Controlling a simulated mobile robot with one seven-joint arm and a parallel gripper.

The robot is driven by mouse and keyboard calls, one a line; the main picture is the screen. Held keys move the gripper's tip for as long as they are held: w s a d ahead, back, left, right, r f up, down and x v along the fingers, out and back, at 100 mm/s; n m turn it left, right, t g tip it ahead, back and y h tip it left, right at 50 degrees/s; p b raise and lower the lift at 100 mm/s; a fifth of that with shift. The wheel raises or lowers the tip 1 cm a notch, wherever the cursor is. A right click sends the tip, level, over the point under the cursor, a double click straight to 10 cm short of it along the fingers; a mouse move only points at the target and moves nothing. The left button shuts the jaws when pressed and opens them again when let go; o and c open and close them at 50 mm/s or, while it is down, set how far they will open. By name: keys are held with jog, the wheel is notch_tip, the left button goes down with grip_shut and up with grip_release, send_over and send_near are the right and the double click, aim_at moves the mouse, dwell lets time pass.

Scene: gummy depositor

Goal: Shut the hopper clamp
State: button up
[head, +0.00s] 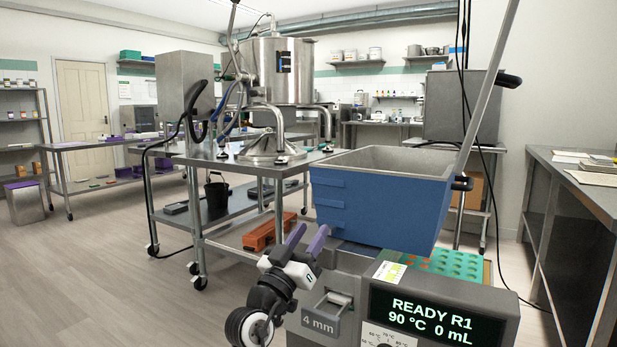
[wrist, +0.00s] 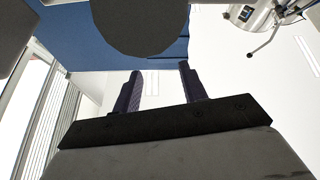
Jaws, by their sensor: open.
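The blue hopper (head: 375,200), grey inside, sits on top of the depositor (head: 345,262). Its side also fills the upper left of the wrist view (wrist: 72,38). I cannot tell for sure which part is the hopper clamp. A grey metal latch-like bracket (head: 327,308) shows on the depositor's front, above a "4 mm" plate. My gripper (head: 311,231) points upward beside the hopper's lower left corner, its two purple fingers apart and empty. In the wrist view my gripper (wrist: 160,72) is below a dark rounded part (wrist: 140,22); contact is not visible.
The depositor's display (head: 435,312) reads READY R1, 90 °C, 0 mL. A long metal bar (head: 487,85) with a black knob rises at the hopper's right. A green mould tray (head: 455,263) lies behind the display. A steel kettle (head: 275,70) stands on a table behind.

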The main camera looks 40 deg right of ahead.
notch_tip(320, 180, up, 12)
jog(key=p, duration=0.2)
jog(key=shift+r, duration=0.1)
